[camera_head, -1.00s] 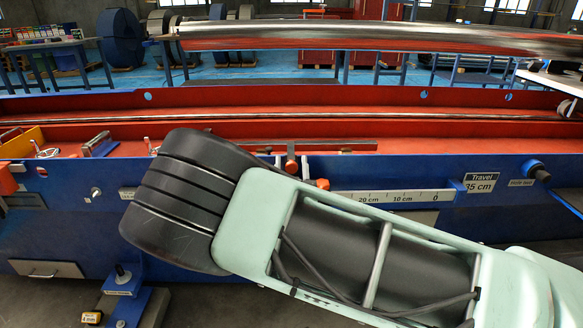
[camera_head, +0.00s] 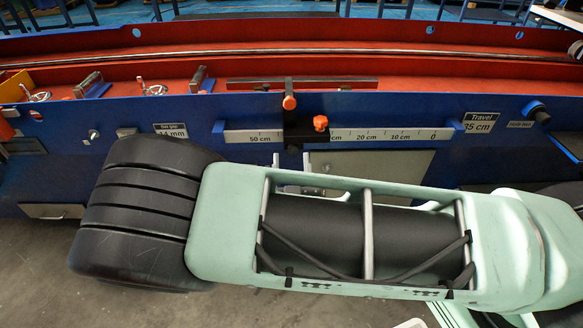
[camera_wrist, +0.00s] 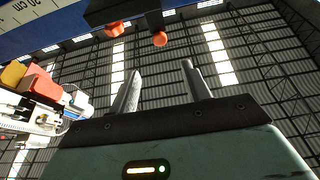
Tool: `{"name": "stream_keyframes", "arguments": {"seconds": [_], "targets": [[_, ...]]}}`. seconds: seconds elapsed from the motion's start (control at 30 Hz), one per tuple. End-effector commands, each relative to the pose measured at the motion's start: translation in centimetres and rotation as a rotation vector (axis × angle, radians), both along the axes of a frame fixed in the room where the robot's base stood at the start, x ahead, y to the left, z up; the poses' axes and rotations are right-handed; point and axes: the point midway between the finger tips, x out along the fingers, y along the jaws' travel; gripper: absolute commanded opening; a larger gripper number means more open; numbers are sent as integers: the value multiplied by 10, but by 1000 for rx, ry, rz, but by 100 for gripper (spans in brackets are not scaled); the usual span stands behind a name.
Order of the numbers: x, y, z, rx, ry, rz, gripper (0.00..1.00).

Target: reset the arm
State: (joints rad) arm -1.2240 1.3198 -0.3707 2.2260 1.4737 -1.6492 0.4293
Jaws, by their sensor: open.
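My gripper (camera_wrist: 160,85) shows in the wrist view with its two grey fingers apart and nothing between them. It points up toward the roof, below a black block with orange knobs (camera_wrist: 160,39). In the head view my arm lies across the front of the blue and red machine (camera_head: 70,160), and it hides most of my gripper.
The machine's front carries a white scale (camera_head: 390,134) and a black slider (camera_head: 299,128) with orange knobs. A long bar (camera_head: 300,50) runs along the red trough. A drawer (camera_head: 52,211) is at lower left. Grey floor (camera_head: 40,270) shows clear at the left front.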

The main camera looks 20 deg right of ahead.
Motion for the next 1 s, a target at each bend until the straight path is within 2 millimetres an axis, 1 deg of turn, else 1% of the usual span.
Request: {"name": "stream_keyframes", "arguments": {"seconds": [0.1,0.2,0.67,0.77,0.87,0.97,1.0], "targets": [[-7,2,-3,0,0,0,48],[-9,3,-3,0,0,0,48],[-8,3,-3,1,0,0,48],[-1,1,-9,53,77,-18,48],[8,1,-26,158,251,-43,48],[13,12,-46,292,492,-42,48],[13,20,-52,343,591,-29,48]]}}
